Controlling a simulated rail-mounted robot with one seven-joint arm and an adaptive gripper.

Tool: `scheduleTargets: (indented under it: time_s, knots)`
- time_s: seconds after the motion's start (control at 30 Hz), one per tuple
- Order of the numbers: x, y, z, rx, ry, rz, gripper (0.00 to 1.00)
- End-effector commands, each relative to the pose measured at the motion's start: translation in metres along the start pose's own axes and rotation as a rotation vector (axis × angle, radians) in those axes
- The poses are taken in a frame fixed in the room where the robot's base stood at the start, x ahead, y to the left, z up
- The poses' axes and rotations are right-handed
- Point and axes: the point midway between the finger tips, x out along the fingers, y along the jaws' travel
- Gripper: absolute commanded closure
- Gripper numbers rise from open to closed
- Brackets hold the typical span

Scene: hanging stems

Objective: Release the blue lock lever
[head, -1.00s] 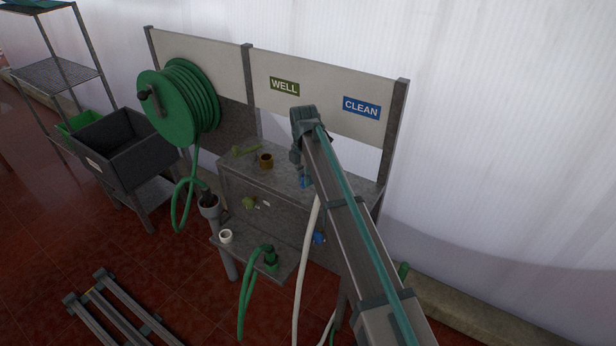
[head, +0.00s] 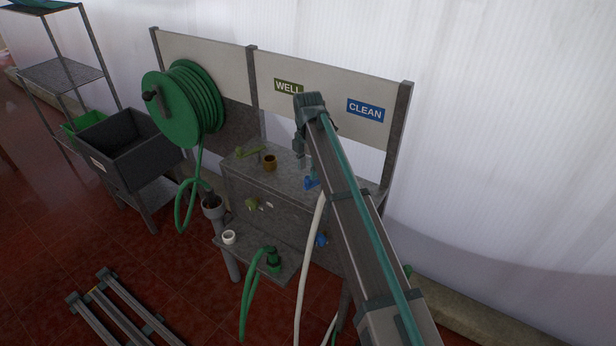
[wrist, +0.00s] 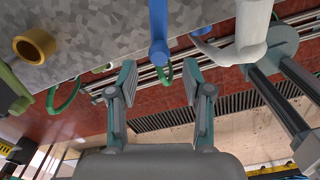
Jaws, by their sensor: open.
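A blue lever (head: 311,184) stands on the grey bench top below the CLEAN sign. In the wrist view a blue bar (wrist: 158,30) reaches over the bench edge, its end just beyond my fingertips. My gripper (wrist: 158,76) is open and empty, its two fingers to either side of that bar's line and apart from it. In the head view my gripper (head: 300,160) hangs above the bench, partly hidden by my arm. A second blue part (head: 321,240) is on the bench front. I cannot tell which blue part is the lock lever.
The white hose (head: 309,260) runs close by; a white pipe-like piece (wrist: 250,30) is right of the blue bar. A brown ring (head: 270,163) and a green lever (head: 248,152) sit on the bench. A green hose reel (head: 180,105) hangs at left.

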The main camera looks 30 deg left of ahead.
Motion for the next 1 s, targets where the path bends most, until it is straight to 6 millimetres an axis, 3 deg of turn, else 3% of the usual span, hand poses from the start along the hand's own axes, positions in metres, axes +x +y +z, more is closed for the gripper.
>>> scheduleTargets:
  time_s: [0.2, 0.4, 1.0]
  knots:
    - [-0.043, 0.001, 0.0, 0.0, -0.001, 0.002, 0.5]
    - [-0.066, 0.001, 0.0, -0.001, -0.001, 0.001, 0.5]
    - [-0.073, 0.0, 0.0, -0.001, 0.0, 0.0, 0.5]
